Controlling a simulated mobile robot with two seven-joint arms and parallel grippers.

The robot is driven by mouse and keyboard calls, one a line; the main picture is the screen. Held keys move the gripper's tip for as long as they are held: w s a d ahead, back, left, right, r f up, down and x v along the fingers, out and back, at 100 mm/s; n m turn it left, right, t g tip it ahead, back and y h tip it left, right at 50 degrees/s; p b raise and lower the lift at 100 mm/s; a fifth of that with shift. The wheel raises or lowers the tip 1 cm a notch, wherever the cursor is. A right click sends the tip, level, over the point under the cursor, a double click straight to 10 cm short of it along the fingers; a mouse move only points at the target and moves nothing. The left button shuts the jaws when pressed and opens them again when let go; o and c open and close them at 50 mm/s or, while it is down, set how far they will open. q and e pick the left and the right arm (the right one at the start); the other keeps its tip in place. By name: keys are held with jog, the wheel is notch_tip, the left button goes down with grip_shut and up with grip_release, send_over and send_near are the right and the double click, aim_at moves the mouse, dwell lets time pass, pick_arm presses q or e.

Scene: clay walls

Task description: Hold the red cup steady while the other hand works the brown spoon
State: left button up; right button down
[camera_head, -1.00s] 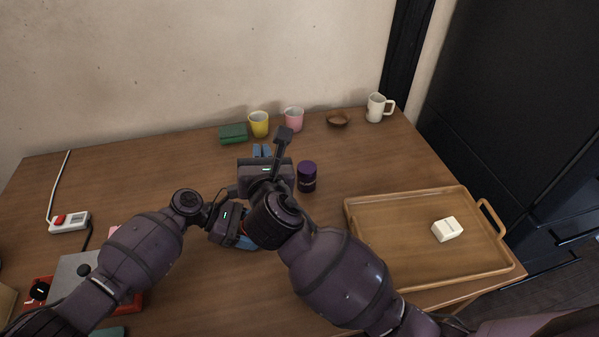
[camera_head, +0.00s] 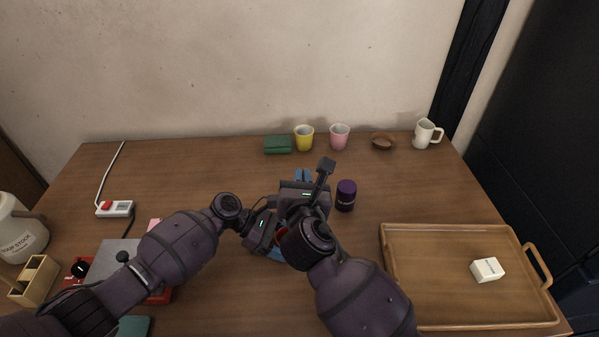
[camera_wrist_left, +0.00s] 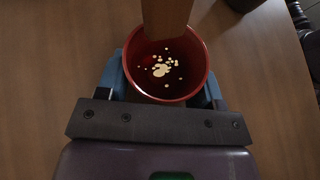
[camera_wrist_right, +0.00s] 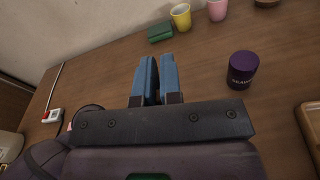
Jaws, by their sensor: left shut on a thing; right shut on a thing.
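The red cup (camera_wrist_left: 148,88) stands between the blue fingers of my left gripper (camera_wrist_left: 163,82), which is shut on it. Dark contents with pale floating bits show inside. The brown spoon (camera_wrist_left: 166,16) shows as a broad brown piece over the cup's far rim in the left wrist view; its lower end is not clear. My right gripper (camera_wrist_right: 157,78) has its blue fingers close together; its hold on the spoon is hidden in its own wrist view. In the head view the right gripper (camera_head: 303,175) is above the table, and my right arm hides most of the cup.
A purple jar (camera_head: 346,196) stands close right of my right gripper. A wooden tray (camera_head: 440,312) with a white box (camera_head: 487,270) lies at right. A yellow cup (camera_head: 304,138), pink cup (camera_head: 340,137), brown bowl (camera_head: 383,142) and white mug (camera_head: 426,134) line the back.

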notch_tip(320, 180, down, 6)
jog(key=a, duration=0.1)
jog(key=shift+s+f, duration=0.25)
jog(key=shift+s, duration=0.05)
dwell(0.5)
jog(key=shift+s+f, duration=0.1)
jog(key=shift+s, duration=0.05)
dwell(0.4)
jog(key=shift+s+a, duration=0.2)
jog(key=shift+a, duration=0.1)
jog(key=shift+w+d, duration=0.25)
jog(key=shift+w, duration=0.1)
dwell(1.2)
